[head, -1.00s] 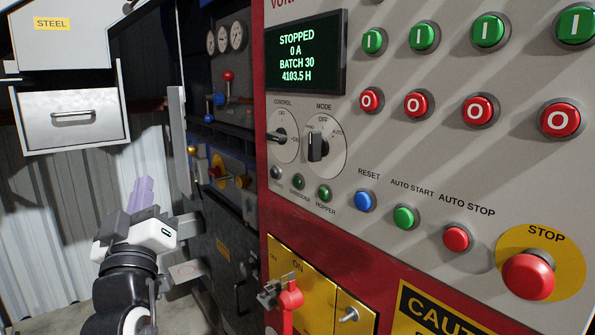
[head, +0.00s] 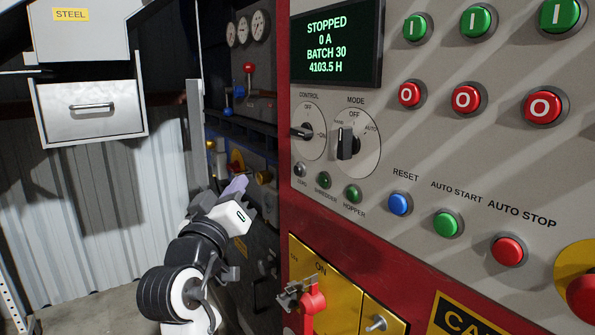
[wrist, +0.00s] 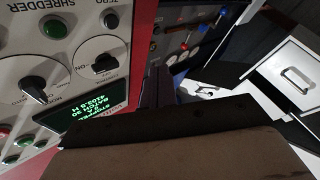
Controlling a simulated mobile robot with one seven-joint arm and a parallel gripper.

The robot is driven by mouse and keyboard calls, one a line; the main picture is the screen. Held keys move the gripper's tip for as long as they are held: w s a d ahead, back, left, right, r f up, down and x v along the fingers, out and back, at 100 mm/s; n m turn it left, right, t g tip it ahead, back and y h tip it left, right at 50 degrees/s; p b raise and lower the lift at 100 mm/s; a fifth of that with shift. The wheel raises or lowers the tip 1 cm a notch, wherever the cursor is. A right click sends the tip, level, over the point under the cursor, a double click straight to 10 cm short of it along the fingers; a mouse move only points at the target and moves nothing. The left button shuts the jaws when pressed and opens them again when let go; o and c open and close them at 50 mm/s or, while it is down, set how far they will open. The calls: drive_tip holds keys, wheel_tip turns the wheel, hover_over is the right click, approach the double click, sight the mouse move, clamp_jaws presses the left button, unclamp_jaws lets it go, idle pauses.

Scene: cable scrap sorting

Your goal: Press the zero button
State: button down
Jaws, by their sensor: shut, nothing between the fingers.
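The zero button (head: 299,170) is a small grey button with a label under it, at the lower left of the grey control panel (head: 430,140), below the control knob. It also shows at the top of the wrist view (wrist: 110,20), beside the green shredder button. My gripper (head: 237,187) has pale purple fingers, which are shut and empty. In the head view it is left of the panel's red edge and a little lower than the zero button, apart from it. In the wrist view the purple fingers (wrist: 155,88) are partly hidden by the dark gripper body.
The control knob (head: 307,132) and mode knob (head: 347,143) sit just above the button. The green shredder button (head: 323,180) is close on its right. A yellow plate with a red-handled switch (head: 311,300) is below. A grey drawer (head: 92,112) hangs at left.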

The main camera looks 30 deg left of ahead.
drive_tip(key=w+d, duration=0.3)
drive_tip(key=w, duration=0.5)
drive_tip(key=shift+d, duration=0.15)
drive_tip(key=shift+w, duration=0.25)
idle(1.8)
drive_tip(key=shift+w+d, duration=0.15)
drive_tip(key=shift+w, duration=0.1)
drive_tip(key=shift+w+d, duration=0.2)
drive_tip(key=shift+w, duration=0.25)
idle(0.9)
drive_tip(key=shift+s, duration=0.15)
drive_tip(key=shift+s+a, duration=0.3)
drive_tip(key=shift+s, duration=0.4)
drive_tip(key=shift+s+a+p, duration=0.1)
drive_tip(key=shift+s+a, duration=0.25)
drive_tip(key=shift+s, duration=0.4)
drive_tip(key=shift+s+a+p, duration=0.15)
drive_tip(key=shift+s+a, duration=0.15)
drive_tip(key=shift+s, duration=0.5)
drive_tip(key=shift+s+a+p, duration=0.1)
drive_tip(key=shift+s+a, duration=0.25)
drive_tip(key=shift+s, duration=0.4)
